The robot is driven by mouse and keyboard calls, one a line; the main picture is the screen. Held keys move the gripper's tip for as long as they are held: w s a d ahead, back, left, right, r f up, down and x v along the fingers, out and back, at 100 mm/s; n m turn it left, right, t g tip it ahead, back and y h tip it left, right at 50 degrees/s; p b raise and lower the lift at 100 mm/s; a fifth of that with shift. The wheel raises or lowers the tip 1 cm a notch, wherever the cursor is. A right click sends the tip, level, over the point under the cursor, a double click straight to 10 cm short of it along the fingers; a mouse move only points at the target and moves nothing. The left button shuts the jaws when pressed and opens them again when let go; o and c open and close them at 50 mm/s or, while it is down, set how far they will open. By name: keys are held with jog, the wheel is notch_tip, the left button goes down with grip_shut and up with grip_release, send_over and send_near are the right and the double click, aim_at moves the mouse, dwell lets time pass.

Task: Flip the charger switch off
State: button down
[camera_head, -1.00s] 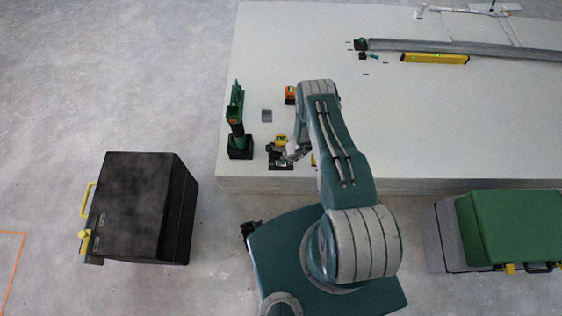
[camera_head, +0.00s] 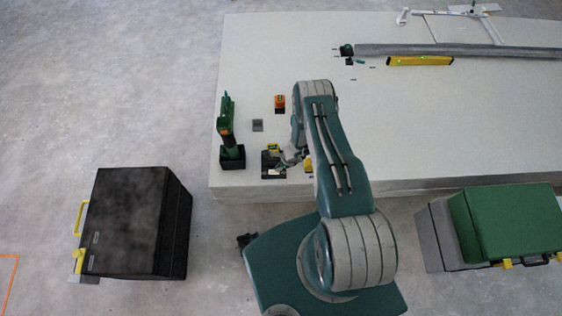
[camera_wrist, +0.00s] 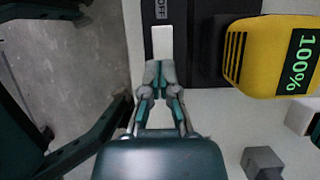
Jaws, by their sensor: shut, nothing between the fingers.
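The black charger (camera_head: 272,170) sits near the front edge of the white panel stack, left of my arm. In the wrist view the charger (camera_wrist: 205,45) shows at the top, with the letters OFF beside a pale strip (camera_wrist: 162,42) that appears to be its switch. A yellow battery (camera_wrist: 262,55) reading 100% is at the charger's right side. My gripper (camera_wrist: 160,68) is shut and empty, its fingertips at the lower end of the pale strip. I cannot tell whether they touch it. My gripper (camera_head: 287,160) is small in the head view, just right of the charger.
A green drill (camera_head: 227,125) stands left of the charger. An orange item (camera_head: 280,103) and a grey block (camera_head: 257,125) lie behind it. A black case (camera_head: 135,225) and a green case (camera_head: 505,222) stand on the floor. The panel's middle is largely clear.

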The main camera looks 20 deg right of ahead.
notch_tip(320, 180, up, 11)
jog(key=d, duration=0.1)
jog(key=shift+s+d, duration=0.25)
jog(key=shift+s, duration=0.05)
jog(key=shift+d+r, duration=0.1)
dwell(0.3)
jog(key=w+a+r+n+t, duration=0.1)
jog(key=w+r+n, duration=0.2)
jog(key=r, duration=0.6)
jog(key=w+a+r+n, duration=0.1)
jog(key=w+r+n, duration=0.15)
jog(key=r, duration=0.65)
jog(key=s+a+r+n, duration=0.1)
jog(key=a+r+n, duration=0.15)
jog(key=r, duration=0.75)
jog(key=s+a+r+n, duration=0.1)
jog(key=r+n, duration=0.2)
jog(key=r, duration=0.7)
jog(key=s+a+r+n+t+h, duration=0.1)
jog(key=s+r+n+h, duration=0.1)
jog(key=s+r+n, duration=0.7)
jog(key=s+d+r+n+t+h, duration=0.1)
jog(key=s+r+t+h, duration=0.1)
jog(key=s+r, duration=0.9)
jog(key=s, duration=0.4)
jog(key=shift+s+d+r+n+h, duration=0.2)
jog(key=shift+s+d+n+h, duration=0.1)
jog(key=shift+d+h, duration=0.1)
